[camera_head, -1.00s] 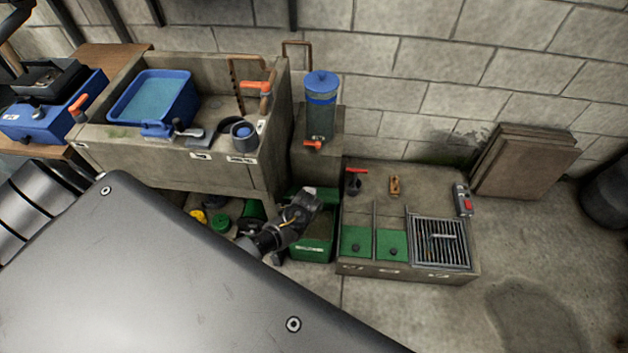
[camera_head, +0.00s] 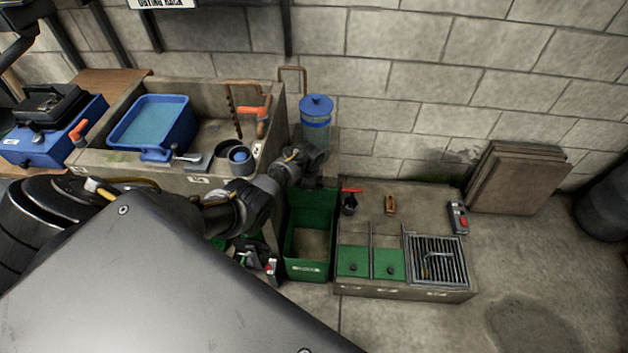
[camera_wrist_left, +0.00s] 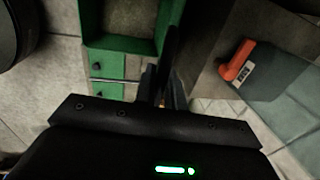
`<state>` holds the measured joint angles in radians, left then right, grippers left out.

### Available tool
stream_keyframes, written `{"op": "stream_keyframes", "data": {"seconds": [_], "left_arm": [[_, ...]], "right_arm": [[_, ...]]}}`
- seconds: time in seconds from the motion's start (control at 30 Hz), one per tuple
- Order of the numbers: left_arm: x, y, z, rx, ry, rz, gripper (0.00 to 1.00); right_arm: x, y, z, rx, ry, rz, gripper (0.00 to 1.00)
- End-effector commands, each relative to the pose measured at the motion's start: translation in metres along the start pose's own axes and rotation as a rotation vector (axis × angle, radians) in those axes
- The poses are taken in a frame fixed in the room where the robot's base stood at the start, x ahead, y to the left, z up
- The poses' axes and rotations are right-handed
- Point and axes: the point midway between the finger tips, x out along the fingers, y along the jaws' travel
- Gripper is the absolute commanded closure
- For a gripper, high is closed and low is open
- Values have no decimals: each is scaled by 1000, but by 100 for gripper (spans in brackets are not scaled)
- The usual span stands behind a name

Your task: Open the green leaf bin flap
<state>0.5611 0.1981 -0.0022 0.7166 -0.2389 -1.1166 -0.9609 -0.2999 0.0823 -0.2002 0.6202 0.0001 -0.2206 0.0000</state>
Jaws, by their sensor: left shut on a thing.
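The green leaf bin (camera_head: 308,270) stands on the floor between the sink unit and the low concrete block in the head view. Its top is open and I see into it. A green panel, apparently its flap (camera_head: 314,205), stands raised at the back. My left gripper (camera_head: 313,182) is at the panel's top edge, shut on it as far as I can tell; its fingertips are mostly hidden. In the left wrist view, the bin (camera_wrist_left: 122,45) lies beyond the dark fingers (camera_wrist_left: 167,82), and the grip itself is unclear.
The concrete block (camera_head: 400,287) with green lids and a grate (camera_head: 437,260) is right of the bin. The sink unit (camera_head: 105,160) is at left. A blue-lidded canister (camera_head: 316,115) stands behind the bin. A dark, red-tipped object (camera_head: 262,262) is close at its left.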

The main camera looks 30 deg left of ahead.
Motion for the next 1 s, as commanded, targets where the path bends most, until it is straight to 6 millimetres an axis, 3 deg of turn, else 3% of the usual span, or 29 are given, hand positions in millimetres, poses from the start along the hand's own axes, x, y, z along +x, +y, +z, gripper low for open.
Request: {"op": "stream_keyframes", "data": {"seconds": [0.33, 0.37, 0.47, 0.77, 1.0], "left_arm": [[0, -1, 0, 0, 0, -1, 100], [0, 0, 0, 0, 0, -1, 85], [0, 0, 0, 0, 0, -1, 72], [-2, 0, 0, 0, 0, -1, 72], [-36, -1, 0, 2, 0, -3, 72]], "right_arm": [[0, 0, 0, 0, 0, 0, 64], [0, 0, 0, 0, 0, 0, 64], [0, 0, 0, 0, 0, 0, 64], [-1, -3, -1, 1, 1, -3, 64], [-20, -4, -3, 2, 2, -5, 64]]}}
